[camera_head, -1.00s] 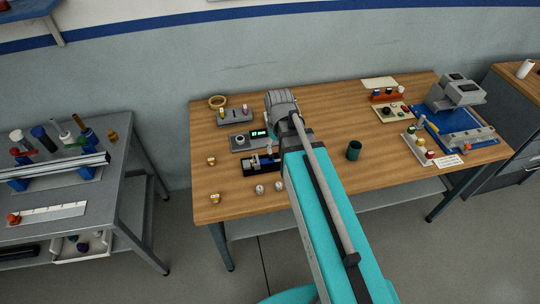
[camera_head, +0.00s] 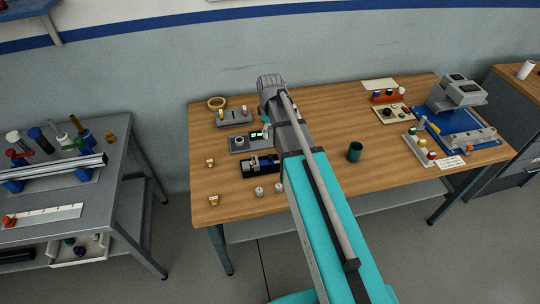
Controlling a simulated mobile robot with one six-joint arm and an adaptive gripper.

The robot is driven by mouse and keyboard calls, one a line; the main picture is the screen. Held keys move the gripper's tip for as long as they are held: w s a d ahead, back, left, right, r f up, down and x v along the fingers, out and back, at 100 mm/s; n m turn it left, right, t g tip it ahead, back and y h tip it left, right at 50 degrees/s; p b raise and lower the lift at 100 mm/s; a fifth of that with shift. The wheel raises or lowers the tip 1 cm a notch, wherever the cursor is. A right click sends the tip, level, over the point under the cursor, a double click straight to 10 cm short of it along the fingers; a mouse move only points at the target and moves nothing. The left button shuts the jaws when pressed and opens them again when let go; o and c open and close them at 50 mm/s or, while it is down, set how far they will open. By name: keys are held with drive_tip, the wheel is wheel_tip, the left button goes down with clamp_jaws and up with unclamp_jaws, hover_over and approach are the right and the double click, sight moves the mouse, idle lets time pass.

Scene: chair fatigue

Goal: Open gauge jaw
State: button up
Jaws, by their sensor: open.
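A grey gauge (camera_head: 238,144) with a round dial and a small green display stands on the wooden bench, left of my arm. Just in front of it is a black fixture (camera_head: 249,168) with a blue part and a pale upright piece. I cannot tell which part is the gauge jaw or how far it stands open. My gripper (camera_head: 267,127) is open, beside the right end of the gauge display. My wrist hides most of it, and I cannot tell whether it touches the gauge.
A grey block with small pegs (camera_head: 233,118) and a tan ring (camera_head: 216,102) lie behind the gauge. Small brass and pale pieces (camera_head: 259,191) stand in front. A green cup (camera_head: 355,151) is right of my arm.

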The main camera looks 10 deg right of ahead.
sight(270, 156)
drive_tip(key=shift+f, duration=0.15)
wheel_tip(270, 156, down, 13)
drive_tip(key=b, duration=1.3)
drive_tip(key=shift+f+b, duration=0.2)
drive_tip(key=shift+b, duration=0.1)
clamp_jaws()
idle(0.4)
